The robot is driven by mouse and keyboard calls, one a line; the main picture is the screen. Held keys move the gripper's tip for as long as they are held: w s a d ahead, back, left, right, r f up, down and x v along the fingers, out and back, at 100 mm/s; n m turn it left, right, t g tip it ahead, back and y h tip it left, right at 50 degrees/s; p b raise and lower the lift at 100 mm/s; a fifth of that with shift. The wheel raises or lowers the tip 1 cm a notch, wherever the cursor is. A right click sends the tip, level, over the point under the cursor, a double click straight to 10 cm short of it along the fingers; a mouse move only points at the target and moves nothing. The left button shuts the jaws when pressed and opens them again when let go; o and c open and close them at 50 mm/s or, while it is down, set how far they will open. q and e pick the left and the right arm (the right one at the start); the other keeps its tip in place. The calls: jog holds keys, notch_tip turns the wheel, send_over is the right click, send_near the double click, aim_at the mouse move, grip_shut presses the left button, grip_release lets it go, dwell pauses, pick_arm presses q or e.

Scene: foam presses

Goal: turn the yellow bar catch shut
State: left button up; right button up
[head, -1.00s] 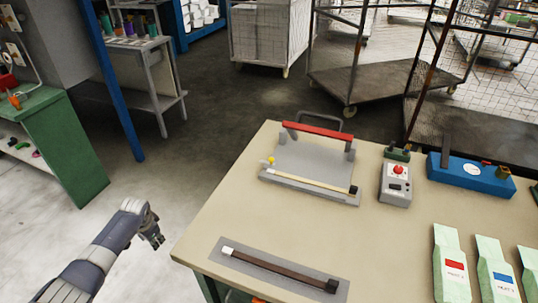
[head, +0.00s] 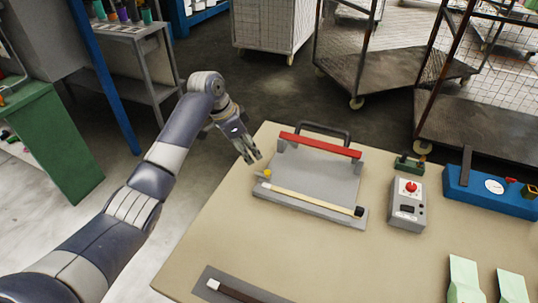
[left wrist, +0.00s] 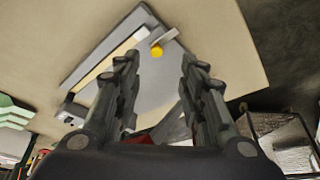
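The yellow catch (head: 267,173) is a small yellow knob at the left end of a grey press plate (head: 325,178) on the table. In the left wrist view the yellow knob (left wrist: 157,51) sits on a short grey bar, beyond and between my fingers. A pale bar (head: 310,199) with a black end lies along the plate's near edge. A red bar (head: 320,145) with a dark handle spans the far edge. My left gripper (head: 251,159) is open and empty, just up and left of the knob, apart from it. My right gripper is out of view.
A grey box with a red button (head: 407,203) stands right of the press. A blue device (head: 490,191) is at the far right. A dark strip on a grey plate (head: 235,288) lies at the near edge. Bare tabletop (head: 225,235) lies left of the press.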

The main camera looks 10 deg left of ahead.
pick_arm(q)
jog(key=p, duration=0.2)
send_over(267, 171)
jog(key=s+a, duration=0.2)
notch_tip(267, 171, down, 5)
jog(key=x, duration=0.2)
jog(key=shift+w+d+f, duration=0.1)
jog(key=shift+w+f, duration=0.2)
jog(key=shift+w, duration=0.05)
jog(key=shift+x, duration=0.9)
jog(key=shift+f, duration=0.1)
jog(key=shift+c, duration=0.4)
grip_shut()
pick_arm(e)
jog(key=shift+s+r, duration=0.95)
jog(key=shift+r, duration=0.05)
